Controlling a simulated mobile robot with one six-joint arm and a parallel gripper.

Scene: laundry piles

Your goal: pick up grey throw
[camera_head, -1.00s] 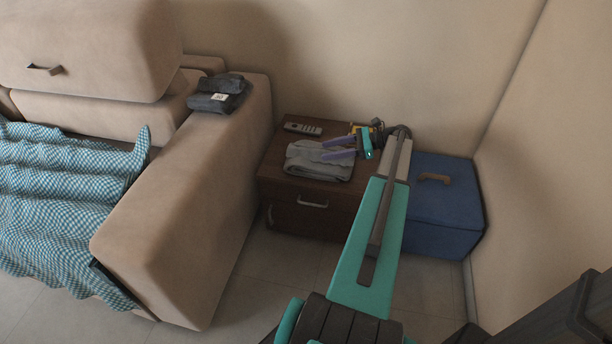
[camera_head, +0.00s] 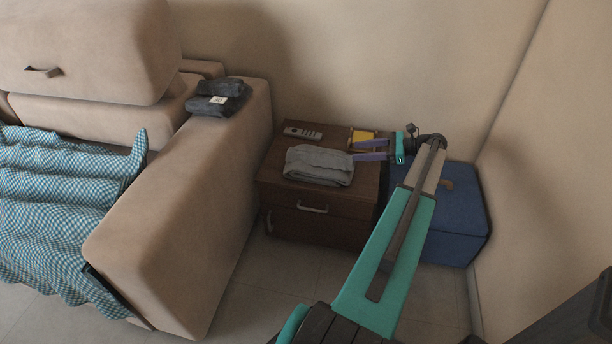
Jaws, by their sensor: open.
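A folded grey cloth, the grey throw (camera_head: 318,166), lies on top of a dark brown nightstand (camera_head: 362,187). My gripper (camera_head: 353,151) is just to the right of the throw, its purple fingers pointing left toward it. The fingers are apart and hold nothing. Their tips are close to the throw's right edge; whether they touch it I cannot tell.
A remote (camera_head: 303,133) and a yellow item (camera_head: 361,137) lie at the nightstand's back. A blue box (camera_head: 450,220) stands to the right. The sofa (camera_head: 180,220) at left bears dark folded clothes (camera_head: 218,97) and a checkered blanket (camera_head: 60,205).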

